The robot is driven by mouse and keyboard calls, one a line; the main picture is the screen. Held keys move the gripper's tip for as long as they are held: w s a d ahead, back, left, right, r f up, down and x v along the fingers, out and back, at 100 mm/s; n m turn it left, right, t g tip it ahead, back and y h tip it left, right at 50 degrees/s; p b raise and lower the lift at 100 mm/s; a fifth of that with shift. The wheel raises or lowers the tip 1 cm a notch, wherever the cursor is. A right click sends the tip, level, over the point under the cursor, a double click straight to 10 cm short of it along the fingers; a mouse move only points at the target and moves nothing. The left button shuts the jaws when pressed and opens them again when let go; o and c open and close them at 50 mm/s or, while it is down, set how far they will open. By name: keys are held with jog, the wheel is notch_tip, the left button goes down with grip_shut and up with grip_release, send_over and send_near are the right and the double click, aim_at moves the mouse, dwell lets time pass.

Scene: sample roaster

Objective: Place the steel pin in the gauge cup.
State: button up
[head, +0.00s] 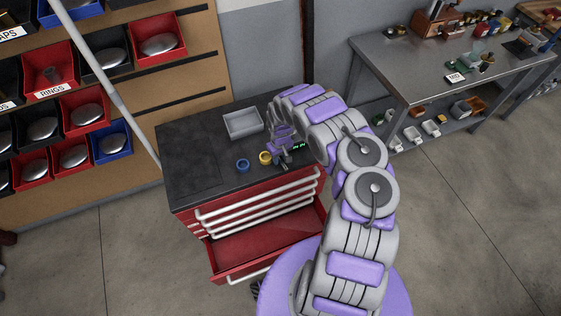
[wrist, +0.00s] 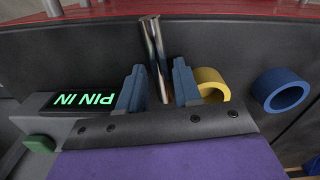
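The steel pin (wrist: 155,55) is a shiny cylinder between the two blue fingers of my gripper (wrist: 159,85) in the wrist view. Narrow gaps show between the pin and the fingers, so my gripper looks open around it. The pin's wider end points to the top of the picture; its lower end is hidden by the gripper. A gauge with a display (wrist: 85,99) reading "PIN IN" in green is left of the gripper. I cannot make out the gauge cup. In the head view my gripper (head: 283,158) is low over the dark cabinet top, by the gauge display (head: 299,146).
A yellow ring (wrist: 210,84) lies close beside the right finger, a blue ring (wrist: 281,90) farther right. A grey tray (head: 224,124) sits behind on the cabinet top (head: 190,160). A red drawer (head: 262,248) is open below. The cabinet top's left side is clear.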

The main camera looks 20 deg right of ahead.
grip_shut()
dwell(0.4)
